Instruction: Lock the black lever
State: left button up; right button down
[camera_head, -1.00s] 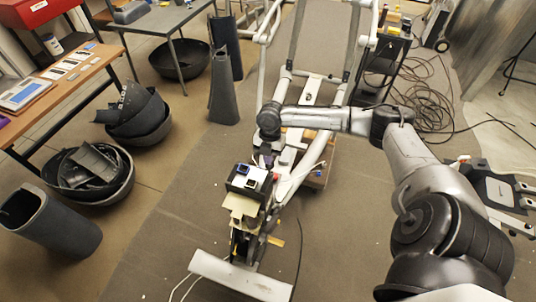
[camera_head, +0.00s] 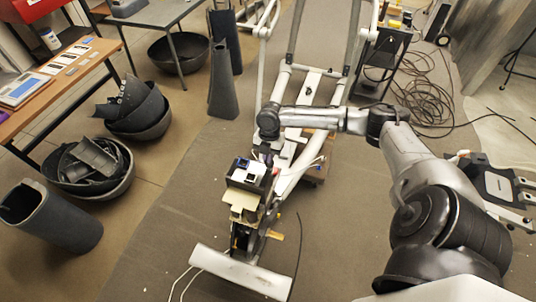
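The elliptical machine's pale frame (camera_head: 310,85) runs from the top of the view down to a white crossbar (camera_head: 240,272) near the bottom. A black box with white pieces on top (camera_head: 248,173) sits on its lower part. I cannot make out the black lever clearly. My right arm reaches in from the lower right, and its wrist bends down over the machine. My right gripper (camera_head: 266,157) is at the machine, just above and behind the box. Its fingers are small and partly hidden, so its opening and any contact are unclear. My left gripper is out of view.
Dark bowls (camera_head: 92,168) with broken black covers stand on the floor at left, near an upright dark cover (camera_head: 50,215). A wooden table (camera_head: 75,75) is at upper left. Cables (camera_head: 425,100) lie at upper right. Grey mat (camera_head: 165,245) is open left of the machine.

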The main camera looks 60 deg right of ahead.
jog(key=r+p, duration=0.2)
jog(key=p, duration=0.1)
jog(key=r+p, duration=0.1)
jog(key=r, duration=0.1)
jog(key=shift+w+a+r, duration=0.1)
jog(key=shift+a, duration=0.25)
jog(key=v, duration=0.9)
jog(key=shift+r+b, duration=0.3)
jog(key=shift+r, duration=0.05)
jog(key=shift+w, duration=0.1)
